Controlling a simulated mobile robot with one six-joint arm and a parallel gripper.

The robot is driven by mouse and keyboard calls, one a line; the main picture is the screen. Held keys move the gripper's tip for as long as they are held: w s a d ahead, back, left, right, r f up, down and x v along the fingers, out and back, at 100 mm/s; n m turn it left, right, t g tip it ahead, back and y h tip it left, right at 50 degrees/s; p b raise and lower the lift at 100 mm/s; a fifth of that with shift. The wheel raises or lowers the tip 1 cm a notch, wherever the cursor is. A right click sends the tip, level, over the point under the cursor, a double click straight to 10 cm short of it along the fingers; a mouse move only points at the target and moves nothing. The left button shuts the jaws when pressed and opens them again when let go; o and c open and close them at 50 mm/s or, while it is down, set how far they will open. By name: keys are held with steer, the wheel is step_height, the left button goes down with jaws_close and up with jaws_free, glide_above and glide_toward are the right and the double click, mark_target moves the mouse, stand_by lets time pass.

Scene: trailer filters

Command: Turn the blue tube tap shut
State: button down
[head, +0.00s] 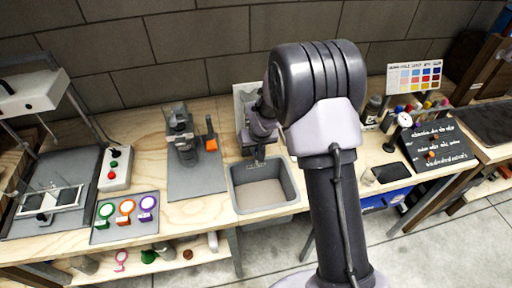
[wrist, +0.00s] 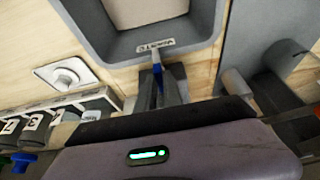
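A narrow blue piece (wrist: 158,76), which looks like the handle of the blue tube tap, stands at the edge of the grey sink (wrist: 82,25) in the wrist view. My gripper (wrist: 160,86) has its two grey fingers close together, one on each side of this piece, with little gap showing. The lower part of the tap is hidden by the fingers. In the head view my gripper (head: 259,152) is small and low at the back edge of the sink (head: 286,200). The tap and any tube cannot be made out there.
A grey stand with an orange part (head: 211,141) is left of the sink. A white dial plate (wrist: 66,75) and a row of labelled grey holders (wrist: 70,113) are close by in the wrist view. Coloured caps and a dark sign (head: 437,147) stand to the right.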

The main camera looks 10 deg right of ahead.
steer(key=shift+f+m+b, duration=0.15)
steer(key=shift+m+b, duration=0.15)
steer(key=shift+b, duration=0.3)
steer(key=m+b, duration=0.1)
steer(key=b, duration=0.1)
steer(key=m+h+b, duration=0.1)
steer(key=b, duration=0.2)
steer(key=shift+w+a+f+m, duration=0.1)
steer(key=shift+a+f+m, duration=0.15)
steer(key=shift+m, duration=0.15)
steer(key=m+h+b, duration=0.1)
steer(key=b, duration=0.1)
steer(key=shift+m+b, duration=0.3)
steer(key=shift+m, duration=0.1)
steer(key=shift+a+r+m+g+h+b, duration=0.1)
steer(key=shift+r+m+g+h+b, duration=0.2)
steer(key=shift+m+b, duration=0.45)
steer(key=shift+w+a+r+m+g+h+p, duration=0.1)
steer(key=shift+m+g+h+p, duration=0.35)
steer(key=shift+m, duration=1.15)
steer(key=shift+w+a+f+m+g+h+p, duration=0.15)
steer(key=shift+m+g, duration=0.45)
steer(key=shift+m, duration=0.95)
steer(key=shift+w+d+r+m+g+h+p, duration=0.15)
steer(key=shift+m+g+h, duration=0.35)
steer(key=shift+m, duration=1.1)
steer(key=shift+a, duration=0.1)
steer(key=c, duration=1.5)
jaws_free()
